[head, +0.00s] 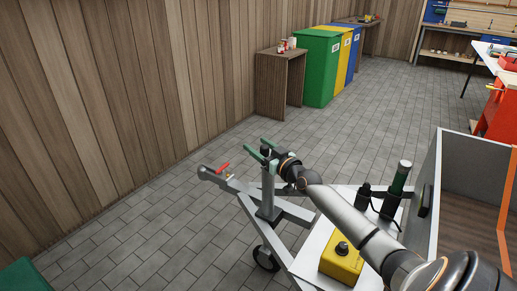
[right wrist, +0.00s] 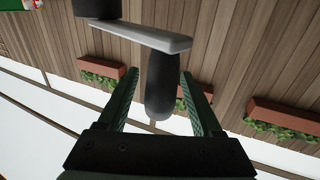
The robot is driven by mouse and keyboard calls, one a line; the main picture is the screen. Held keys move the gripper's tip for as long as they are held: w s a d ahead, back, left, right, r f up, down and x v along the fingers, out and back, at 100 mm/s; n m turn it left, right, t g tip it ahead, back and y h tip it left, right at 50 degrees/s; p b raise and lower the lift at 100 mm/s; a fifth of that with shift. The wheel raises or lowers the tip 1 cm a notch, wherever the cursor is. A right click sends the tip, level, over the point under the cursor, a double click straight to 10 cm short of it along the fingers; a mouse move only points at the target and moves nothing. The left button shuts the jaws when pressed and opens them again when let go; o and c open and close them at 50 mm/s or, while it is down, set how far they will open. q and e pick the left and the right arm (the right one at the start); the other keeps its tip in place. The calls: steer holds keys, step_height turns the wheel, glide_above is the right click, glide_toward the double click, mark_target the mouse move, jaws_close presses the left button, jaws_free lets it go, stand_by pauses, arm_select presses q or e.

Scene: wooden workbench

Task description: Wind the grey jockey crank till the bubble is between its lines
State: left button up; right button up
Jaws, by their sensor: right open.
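The grey jockey crank shows in the right wrist view as a flat grey arm (right wrist: 140,36) with a black rounded handle (right wrist: 162,88) and a dark hub at its far end. In the head view the grey jockey post (head: 268,192) stands upright on the trailer frame, with my right gripper (head: 263,148) at its top. The right gripper is open, its green fingers on either side of the black handle with gaps visible. In the head view the crank is mostly hidden by the gripper. I cannot make out a bubble or its lines. My left gripper is not in view.
Green, yellow and blue bins (head: 318,70) stand by the wooden wall.

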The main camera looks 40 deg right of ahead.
steer(key=shift+w, duration=0.1)
jaws_close()
stand_by(0.6)
stand_by(0.9)
